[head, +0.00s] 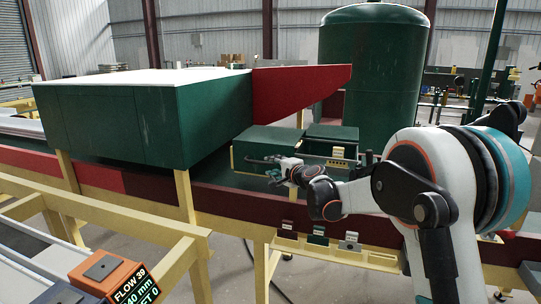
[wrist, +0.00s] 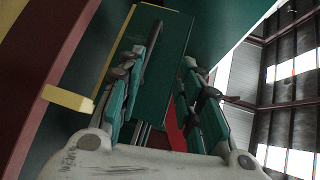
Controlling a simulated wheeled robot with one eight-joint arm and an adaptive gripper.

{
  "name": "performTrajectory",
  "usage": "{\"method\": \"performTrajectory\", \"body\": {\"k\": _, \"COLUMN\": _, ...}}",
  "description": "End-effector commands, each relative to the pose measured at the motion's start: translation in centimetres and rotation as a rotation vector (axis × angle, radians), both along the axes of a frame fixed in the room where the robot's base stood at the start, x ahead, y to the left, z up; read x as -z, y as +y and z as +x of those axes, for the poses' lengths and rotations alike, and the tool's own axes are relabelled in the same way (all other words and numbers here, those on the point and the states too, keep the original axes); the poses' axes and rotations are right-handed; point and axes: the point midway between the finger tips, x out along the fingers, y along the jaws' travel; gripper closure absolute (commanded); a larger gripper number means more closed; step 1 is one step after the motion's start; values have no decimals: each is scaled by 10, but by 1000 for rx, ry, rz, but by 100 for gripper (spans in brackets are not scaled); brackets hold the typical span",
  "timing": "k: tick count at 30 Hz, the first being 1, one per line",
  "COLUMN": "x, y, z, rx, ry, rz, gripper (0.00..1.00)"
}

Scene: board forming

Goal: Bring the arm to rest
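My arm (head: 345,195) reaches in from the right of the head view, bent at the elbow. My gripper (head: 272,172) is small there, in front of the low dark green boxes on the line. In the wrist view my gripper (wrist: 165,62) shows two teal-padded fingers standing apart, with nothing seen between the pads. A green box face (wrist: 165,75) lies beyond the fingers. Whether the fingertips touch it cannot be told.
A large green hood (head: 140,125) stands on the yellow-legged line at left. A red chute (head: 300,85) and a green tank (head: 372,75) are behind. The dark red rail (head: 240,207) runs below my gripper. A box with a display (head: 108,275) is at the front left.

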Motion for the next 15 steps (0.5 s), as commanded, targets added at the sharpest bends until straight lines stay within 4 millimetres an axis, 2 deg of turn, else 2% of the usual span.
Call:
{"method": "performTrajectory", "body": {"k": 1, "x": -12, "y": -4, "z": -16, "rx": -13, "ry": -2, "rz": -46, "gripper": 67}}
{"method": "performTrajectory", "body": {"k": 6, "x": -39, "y": -17, "z": -70, "rx": -62, "ry": -5, "rz": -215, "gripper": 67}}
{"method": "performTrajectory", "body": {"k": 11, "x": -55, "y": -30, "z": -125, "rx": -110, "ry": -3, "rz": -373, "gripper": 67}}
{"method": "performTrajectory", "body": {"k": 15, "x": -61, "y": -45, "z": -177, "rx": -152, "ry": 5, "rz": -510, "gripper": 67}}
